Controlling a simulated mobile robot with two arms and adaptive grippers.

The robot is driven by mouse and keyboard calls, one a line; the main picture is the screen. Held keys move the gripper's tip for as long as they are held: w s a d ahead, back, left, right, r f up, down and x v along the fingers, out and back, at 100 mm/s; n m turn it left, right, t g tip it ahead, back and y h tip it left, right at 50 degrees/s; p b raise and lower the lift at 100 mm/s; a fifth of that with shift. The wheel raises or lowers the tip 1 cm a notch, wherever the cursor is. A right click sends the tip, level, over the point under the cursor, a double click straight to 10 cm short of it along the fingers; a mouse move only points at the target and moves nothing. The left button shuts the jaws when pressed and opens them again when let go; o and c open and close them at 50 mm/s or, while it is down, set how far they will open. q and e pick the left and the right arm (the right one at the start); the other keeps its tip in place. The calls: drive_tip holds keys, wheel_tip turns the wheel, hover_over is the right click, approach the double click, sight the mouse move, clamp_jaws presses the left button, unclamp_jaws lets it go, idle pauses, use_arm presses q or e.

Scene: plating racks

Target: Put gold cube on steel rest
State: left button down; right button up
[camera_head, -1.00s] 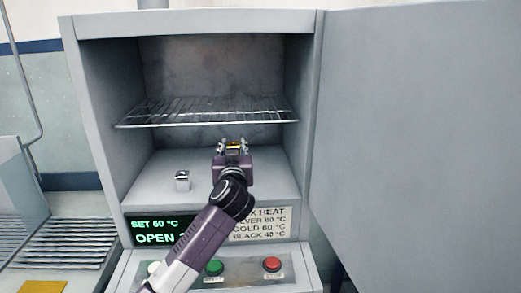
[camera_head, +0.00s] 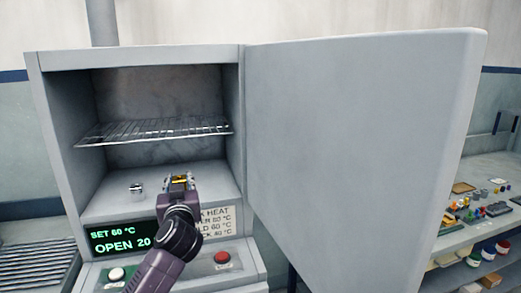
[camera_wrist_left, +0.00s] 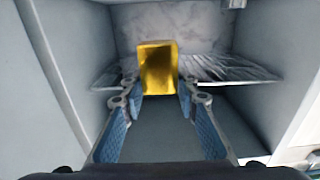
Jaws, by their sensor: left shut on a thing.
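The gold cube (camera_wrist_left: 158,68) is between the fingertips of my left gripper (camera_wrist_left: 156,90) in the left wrist view. My left gripper is shut on it. In the head view the gold cube (camera_head: 180,179) shows small at the tip of my left gripper (camera_head: 180,183), inside the open oven, low over its floor. I cannot make out the steel rest for certain. A small silver block (camera_head: 137,188) sits on the oven floor to the left of the gripper. My right gripper is not in view.
The oven (camera_head: 33,130) has a wire shelf (camera_head: 155,130) above the gripper. Its door (camera_head: 360,140) stands wide open to the right. A display reads SET 60 °C and OPEN (camera_head: 120,241). A bench with small parts (camera_head: 480,200) stands far right; a slatted rack (camera_head: 40,262) is at lower left.

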use_arm(q)
drive_tip(key=f, duration=0.2)
drive_tip(key=s+f, duration=0.1)
drive_tip(key=f, duration=0.1)
drive_tip(key=a+f, duration=0.1)
drive_tip(key=shift+s+f, duration=0.25)
drive_tip(key=shift+f, duration=0.15)
drive_tip(key=s+f, duration=1)
drive_tip(key=s, duration=0.3)
drive_tip(key=s+d+f+m+h, duration=0.1)
drive_tip(key=s+d+h, duration=0.1)
drive_tip(key=s, duration=1)
drive_tip(key=s+d+f+m+h+b, duration=0.1)
drive_tip(key=s+d+f+m+h, duration=0.1)
drive_tip(key=s, duration=1)
drive_tip(key=shift+d+t+h, duration=0.15)
drive_tip(key=shift+t+h, duration=0.15)
drive_tip(key=shift+h, duration=0.2)
drive_tip(key=shift+d, duration=0.1)
